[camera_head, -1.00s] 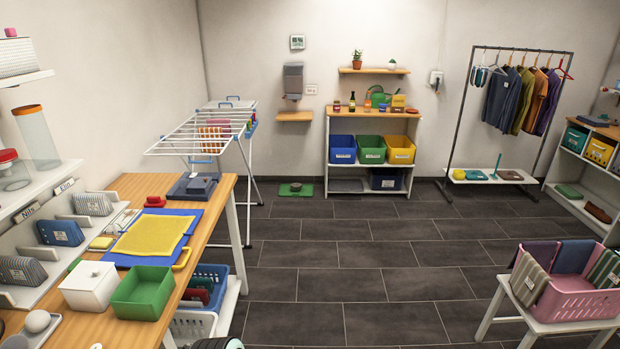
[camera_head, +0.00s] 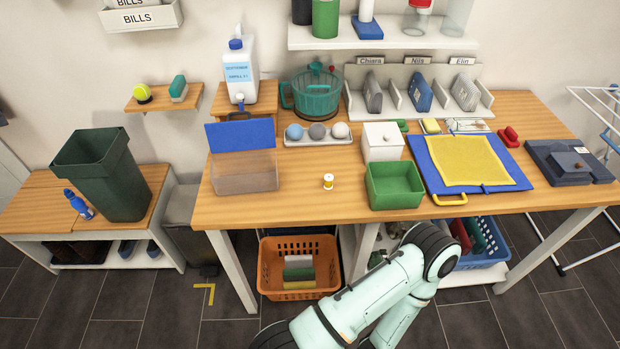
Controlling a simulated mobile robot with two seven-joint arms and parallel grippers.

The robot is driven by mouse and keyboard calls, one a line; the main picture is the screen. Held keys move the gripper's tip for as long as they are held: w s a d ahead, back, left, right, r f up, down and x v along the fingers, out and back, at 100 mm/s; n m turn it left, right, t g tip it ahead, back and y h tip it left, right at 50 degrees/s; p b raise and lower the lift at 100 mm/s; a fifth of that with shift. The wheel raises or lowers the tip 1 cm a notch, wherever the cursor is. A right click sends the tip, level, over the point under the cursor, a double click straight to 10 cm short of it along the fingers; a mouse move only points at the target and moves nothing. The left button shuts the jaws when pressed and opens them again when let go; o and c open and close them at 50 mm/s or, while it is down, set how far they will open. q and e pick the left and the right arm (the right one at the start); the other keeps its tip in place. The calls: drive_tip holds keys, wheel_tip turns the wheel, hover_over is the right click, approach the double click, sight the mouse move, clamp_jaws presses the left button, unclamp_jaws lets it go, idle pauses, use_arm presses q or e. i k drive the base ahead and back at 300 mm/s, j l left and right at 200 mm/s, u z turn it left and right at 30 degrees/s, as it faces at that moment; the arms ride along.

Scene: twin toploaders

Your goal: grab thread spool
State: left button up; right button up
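A small thread spool (camera_head: 328,181) with yellow thread and pale ends stands upright on the wooden table (camera_head: 290,208), near its front edge. It is left of the green open box (camera_head: 394,186) and right of a clear bin with a blue back panel. One of my arms comes in from the bottom of the view and its bent joint is in front of the table, below the green box. No gripper fingers show in this view. Nothing touches the spool.
A tray with several balls (camera_head: 318,133) and a teal basket (camera_head: 312,94) stand behind the spool. The clear bin (camera_head: 245,172) is at left, a white lidded box (camera_head: 383,142) at right. An orange crate (camera_head: 300,266) sits below the table. The tabletop around the spool is clear.

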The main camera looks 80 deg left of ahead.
sight(328, 184)
drive_tip(key=u, duration=1.75)
